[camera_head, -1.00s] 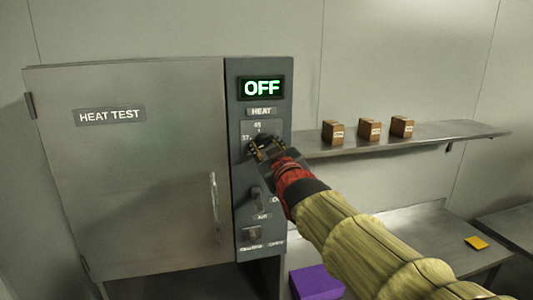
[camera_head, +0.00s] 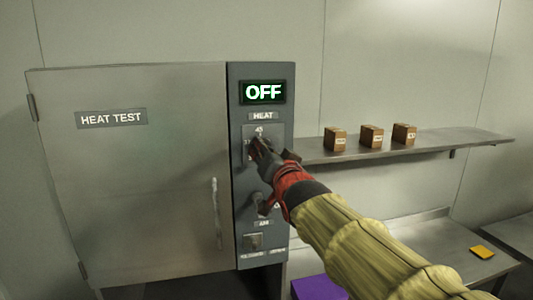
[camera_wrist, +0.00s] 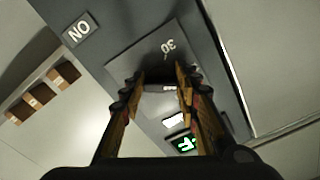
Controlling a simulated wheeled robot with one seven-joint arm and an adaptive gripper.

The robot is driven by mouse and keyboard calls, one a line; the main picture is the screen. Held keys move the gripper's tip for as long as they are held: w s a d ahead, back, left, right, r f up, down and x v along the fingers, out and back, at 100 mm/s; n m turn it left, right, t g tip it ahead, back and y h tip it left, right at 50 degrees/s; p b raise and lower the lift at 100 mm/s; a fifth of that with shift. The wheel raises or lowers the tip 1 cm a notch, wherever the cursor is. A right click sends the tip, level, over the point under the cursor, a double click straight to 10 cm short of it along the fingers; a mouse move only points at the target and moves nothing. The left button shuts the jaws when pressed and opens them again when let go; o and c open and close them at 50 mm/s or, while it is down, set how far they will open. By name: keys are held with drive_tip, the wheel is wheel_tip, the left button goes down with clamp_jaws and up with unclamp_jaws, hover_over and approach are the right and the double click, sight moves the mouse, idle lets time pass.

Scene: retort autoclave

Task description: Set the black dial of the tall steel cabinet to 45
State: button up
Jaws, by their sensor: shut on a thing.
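The tall steel cabinet (camera_head: 150,190) stands at the left, its door closed. On its dark control panel, the black dial (camera_head: 252,144) sits under the HEAT label and is mostly hidden by my gripper (camera_head: 262,150). My gripper is shut on the dial. In the wrist view its two fingers (camera_wrist: 161,78) straddle the dark dial, and a "30" mark shows beside it, upside down. A "45" mark shows above the dial in the head view. The dial's pointer is hidden, so its setting cannot be read. The green display (camera_head: 263,92) reads OFF.
A lower dark knob (camera_head: 258,201) and a small switch (camera_head: 253,241) sit below the dial, close to my arm. The door handle (camera_head: 215,212) is left of the panel. A shelf (camera_head: 450,141) with three small brown boxes (camera_head: 371,136) is at the right.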

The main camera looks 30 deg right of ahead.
drive_tip(key=m, duration=0.8)
drive_tip(key=shift+a+r+m, duration=0.1)
drive_tip(key=shift+r+m, duration=0.1)
drive_tip(key=shift+m, duration=0.2)
idle(0.4)
drive_tip(key=o, duration=1.1)
drive_tip(key=shift+o, duration=0.3)
drive_tip(key=v, duration=1.2)
